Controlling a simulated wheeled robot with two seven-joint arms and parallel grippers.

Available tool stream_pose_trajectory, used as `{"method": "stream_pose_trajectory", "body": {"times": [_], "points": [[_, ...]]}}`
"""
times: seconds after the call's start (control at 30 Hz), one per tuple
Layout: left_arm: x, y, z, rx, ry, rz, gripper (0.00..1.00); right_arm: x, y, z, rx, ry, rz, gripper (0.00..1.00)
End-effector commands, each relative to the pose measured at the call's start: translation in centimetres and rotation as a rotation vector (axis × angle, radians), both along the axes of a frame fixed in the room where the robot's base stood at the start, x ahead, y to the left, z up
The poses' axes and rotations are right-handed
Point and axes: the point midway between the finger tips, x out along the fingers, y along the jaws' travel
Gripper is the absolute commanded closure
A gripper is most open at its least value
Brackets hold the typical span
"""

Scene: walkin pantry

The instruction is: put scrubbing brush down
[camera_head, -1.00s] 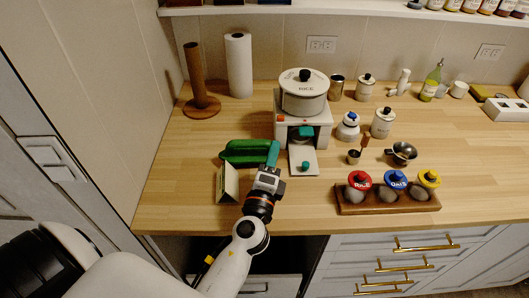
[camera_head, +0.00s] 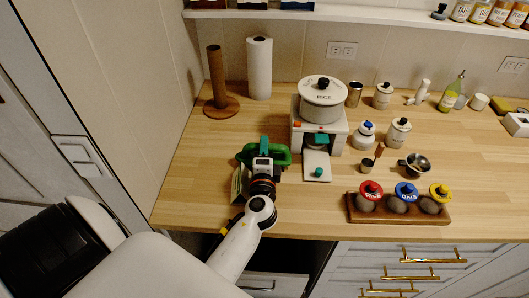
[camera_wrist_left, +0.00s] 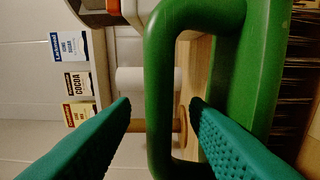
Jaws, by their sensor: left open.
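The green scrubbing brush (camera_head: 283,156) rests on the wooden counter, left of the white dispenser. In the left wrist view its looped green handle (camera_wrist_left: 196,14) is close to the camera, with dark bristles at the right edge. My left gripper (camera_head: 264,146) is at the brush, its teal fingers open. In the wrist view the fingers stand apart, with part of the handle showing between their tips. I cannot tell whether they touch it. The gripper hides the middle of the brush in the head view. My right gripper is not in view.
A pale wedge-shaped thing (camera_head: 238,184) stands just left of my gripper. The white dispenser (camera_head: 334,141) with a pot (camera_head: 322,108) is to the right. A paper towel roll (camera_head: 259,70) and wooden holder (camera_head: 217,85) stand behind. A rack with lidded jars (camera_head: 352,213) is at front right.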

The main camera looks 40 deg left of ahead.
Motion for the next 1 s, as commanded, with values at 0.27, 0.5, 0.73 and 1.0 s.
{"method": "stream_pose_trajectory", "body": {"times": [0.27,0.5,0.73,1.0], "points": [[2.5,1.6,0.2,0.000,0.000,0.000,0.59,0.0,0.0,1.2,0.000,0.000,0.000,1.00],[2.5,1.6,0.1,0.000,0.000,0.000,0.64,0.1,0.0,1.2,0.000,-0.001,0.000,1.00],[2.5,1.6,0.1,0.000,0.000,0.000,1.00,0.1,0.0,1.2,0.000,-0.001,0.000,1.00],[2.5,1.6,0.2,0.000,0.000,0.000,1.00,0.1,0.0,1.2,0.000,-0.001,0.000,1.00]]}}
